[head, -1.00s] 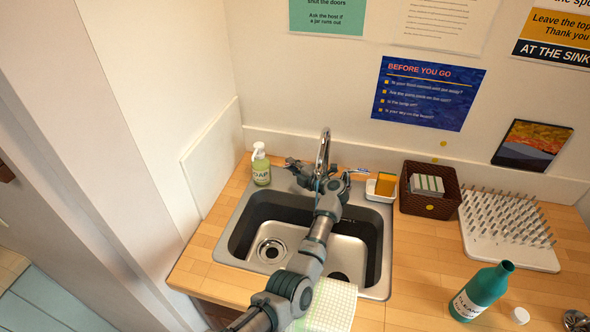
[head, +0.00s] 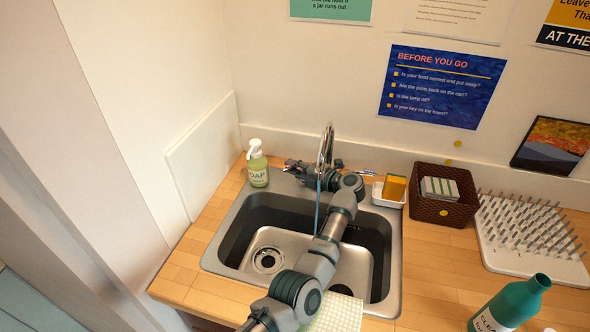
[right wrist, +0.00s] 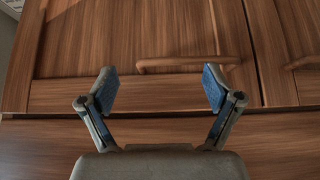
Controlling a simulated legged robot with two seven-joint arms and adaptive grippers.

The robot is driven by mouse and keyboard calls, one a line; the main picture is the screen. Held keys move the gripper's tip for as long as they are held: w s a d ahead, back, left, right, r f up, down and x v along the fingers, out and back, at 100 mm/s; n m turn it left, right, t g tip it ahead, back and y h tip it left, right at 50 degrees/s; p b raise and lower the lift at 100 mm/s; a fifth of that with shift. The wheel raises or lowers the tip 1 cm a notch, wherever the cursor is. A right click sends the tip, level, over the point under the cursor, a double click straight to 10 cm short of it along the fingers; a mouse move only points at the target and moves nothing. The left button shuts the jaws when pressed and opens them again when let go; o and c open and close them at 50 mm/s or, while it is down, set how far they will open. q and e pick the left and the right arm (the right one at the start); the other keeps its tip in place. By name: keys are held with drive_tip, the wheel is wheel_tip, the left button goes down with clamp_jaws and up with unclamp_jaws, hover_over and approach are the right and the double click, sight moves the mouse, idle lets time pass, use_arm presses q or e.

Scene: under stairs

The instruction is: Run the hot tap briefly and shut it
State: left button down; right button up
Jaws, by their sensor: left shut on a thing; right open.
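The chrome tap (head: 327,146) stands at the back of the steel sink (head: 213,240). A thin bluish stream of water (head: 317,208) falls from its spout into the basin. My left arm reaches over the sink, and my left gripper (head: 303,172) is at the tap's left side, shut on the left handle (head: 291,164). The fingers and handle overlap in dark tones, so the exact grip is hard to see. The right handle (head: 368,173) is free. My right gripper (right wrist: 160,88) is open and empty in the right wrist view.
A soap bottle (head: 257,165) stands left of the tap. A sponge dish (head: 386,197), a brown basket (head: 442,210), a peg rack (head: 520,250) and a green bottle (head: 515,303) stand right. A cloth (head: 338,314) hangs at the sink's front. Wooden cabinet doors (right wrist: 140,50) face my right gripper.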

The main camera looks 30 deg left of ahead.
use_arm(q)
drive_tip(key=shift+f, duration=0.2)
use_arm(e)
drive_tip(key=shift+w+a+r+t, duration=0.2)
drive_tip(key=shift+w+t, duration=0.2)
drive_tip(key=shift+w, duration=0.25)
use_arm(q)
drive_tip(key=c, duration=1.2)
unclamp_jaws()
drive_tip(key=shift+o, duration=0.3)
drive_tip(key=shift+w, duration=0.15)
use_arm(e)
drive_tip(key=shift+w, duration=0.15)
